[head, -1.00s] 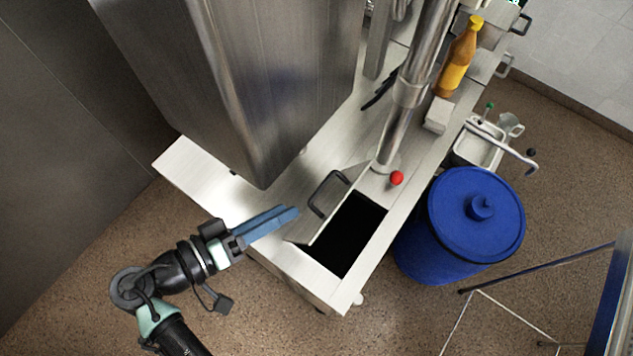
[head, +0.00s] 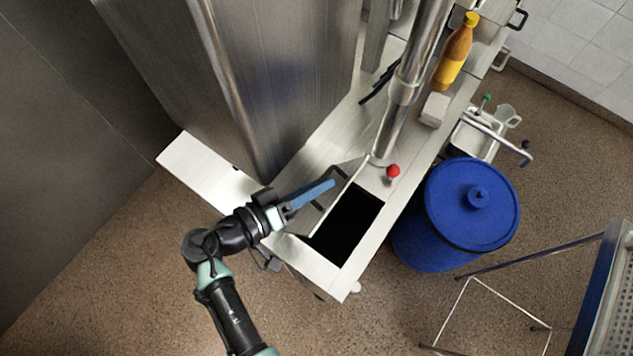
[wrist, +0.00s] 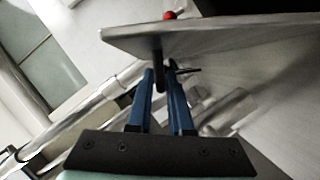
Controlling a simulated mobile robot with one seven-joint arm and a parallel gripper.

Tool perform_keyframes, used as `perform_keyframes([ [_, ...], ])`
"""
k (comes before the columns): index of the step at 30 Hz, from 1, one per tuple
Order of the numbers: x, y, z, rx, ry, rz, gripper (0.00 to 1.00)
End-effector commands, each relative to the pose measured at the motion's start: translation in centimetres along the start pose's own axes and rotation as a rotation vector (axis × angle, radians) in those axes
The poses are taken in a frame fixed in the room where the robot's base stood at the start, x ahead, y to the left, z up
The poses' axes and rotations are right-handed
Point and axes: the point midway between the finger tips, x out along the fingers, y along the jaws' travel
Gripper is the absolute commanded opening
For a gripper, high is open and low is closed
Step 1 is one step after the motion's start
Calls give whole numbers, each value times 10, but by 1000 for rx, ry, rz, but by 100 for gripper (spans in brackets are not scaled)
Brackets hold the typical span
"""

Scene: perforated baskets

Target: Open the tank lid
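The tank lid (head: 349,184) is a thin metal plate with a dark bar handle (head: 340,172). It is raised, seen nearly edge-on in the head view beside the dark tank opening (head: 348,224). My gripper (head: 333,184) has blue fingers reaching toward the lid's handle side, overlapping the handle in the head view. In the wrist view my gripper (wrist: 160,75) shows its two fingers apart by a narrow gap. The lid (wrist: 190,38) crosses above them, and its handle (wrist: 158,62) hangs in line with the gap. I cannot tell whether the fingers touch it.
A tall metal cabinet (head: 265,70) stands behind the bench, left of a vertical pipe (head: 400,105). A red knob (head: 393,171) sits near the opening. A blue barrel (head: 455,215) stands to the right. A bottle (head: 455,55) is at the far end. Front floor is open.

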Motion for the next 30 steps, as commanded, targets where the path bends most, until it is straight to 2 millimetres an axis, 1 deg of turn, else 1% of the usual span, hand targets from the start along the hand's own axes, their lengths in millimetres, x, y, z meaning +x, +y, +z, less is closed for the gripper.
perform_keyframes([
  [1,0,0,0,0,0,0,8],
  [2,0,0,0,0,0,0,3],
  [3,0,0,0,0,0,0,0],
  [30,0,0,0,1,1,0,0],
])
